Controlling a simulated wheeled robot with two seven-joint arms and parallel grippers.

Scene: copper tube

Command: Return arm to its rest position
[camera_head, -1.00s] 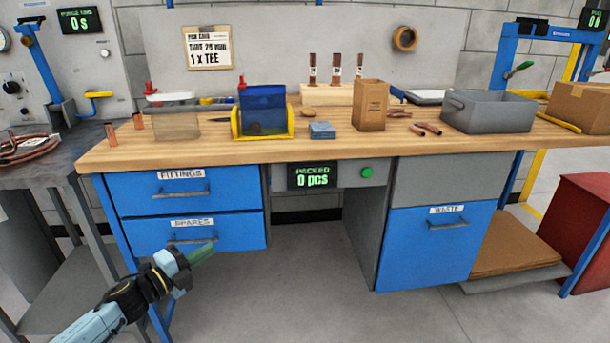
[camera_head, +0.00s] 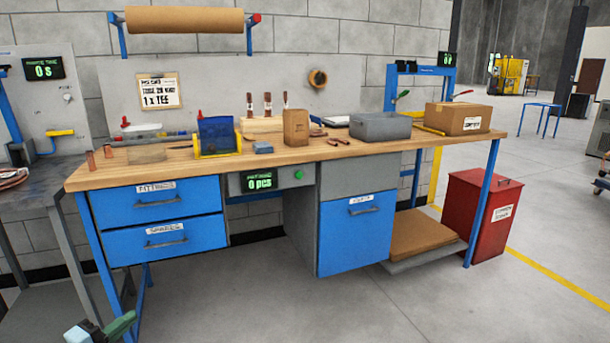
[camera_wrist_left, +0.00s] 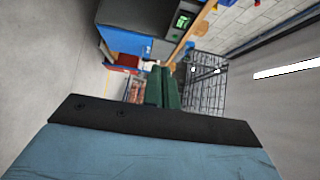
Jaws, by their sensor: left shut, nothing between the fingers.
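My left gripper (camera_head: 118,327) shows at the bottom left edge of the head view, low in front of the workbench and apart from it. Only its green fingers and a bit of the wrist are in the picture. In the left wrist view the green fingers (camera_wrist_left: 162,88) lie together, shut with nothing between them. They point out over the floor, away from any object. My right gripper is in neither view.
The workbench (camera_head: 290,165) has blue drawers and holds a blue bin (camera_head: 216,134), a grey tub (camera_head: 380,126) and a cardboard box (camera_head: 458,118). A red bin (camera_head: 480,215) stands at its right. A wire cage (camera_wrist_left: 203,82) shows in the wrist view. The front floor is clear.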

